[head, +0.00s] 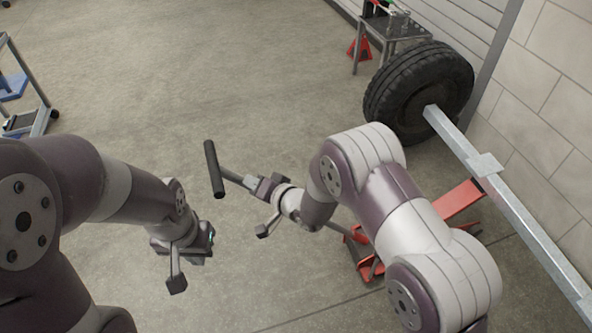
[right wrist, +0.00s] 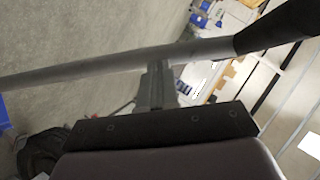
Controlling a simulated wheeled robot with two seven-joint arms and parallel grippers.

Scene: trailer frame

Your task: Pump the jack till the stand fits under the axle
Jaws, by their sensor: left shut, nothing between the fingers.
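The red floor jack (head: 368,268) stands on the floor, partly hidden behind my right arm. Its red lifting arm (head: 460,200) reaches up to the grey axle beam (head: 510,205); my arm hides part of it. The jack handle (head: 213,168) slants up to the left and ends in a black grip. My right gripper (head: 251,183) is shut on the handle's metal bar below the grip. The bar crosses the gripper in the right wrist view (right wrist: 100,63). My left gripper (head: 192,258) is shut and empty, left of the handle. A red stand (head: 359,47) is by the cart.
A black tyre (head: 420,90) is at the axle's far end. A grey cart (head: 395,28) with tools stands behind it. A block wall (head: 550,90) bounds the right side. A metal frame (head: 38,95) stands at far left. The middle floor is clear.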

